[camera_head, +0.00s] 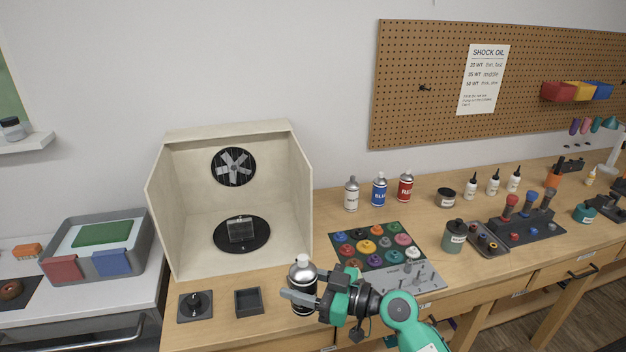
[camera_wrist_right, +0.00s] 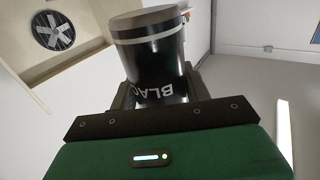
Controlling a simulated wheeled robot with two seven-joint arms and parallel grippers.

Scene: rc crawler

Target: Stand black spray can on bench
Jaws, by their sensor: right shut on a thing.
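The black spray can (camera_head: 302,274) has a dark body and a pale cap and looks upright near the front edge of the bench (camera_head: 270,325). My right gripper (camera_head: 303,296) is shut on the can's body, its fingers on either side. In the right wrist view, the can (camera_wrist_right: 155,60) fills the middle between the fingers, with part of the word "BLACK" showing. The gripper hides some of the can, and I cannot tell whether its base touches the bench. My left gripper is not in view.
A spray booth (camera_head: 165,210) stands behind the can. A small square tray (camera_head: 248,302) and a square black base (camera_head: 195,306) lie left of it. White (camera_head: 351,195), blue (camera_head: 379,191) and red (camera_head: 405,187) cans stand at the back. A mat of colored wheels (camera_head: 345,252) lies right.

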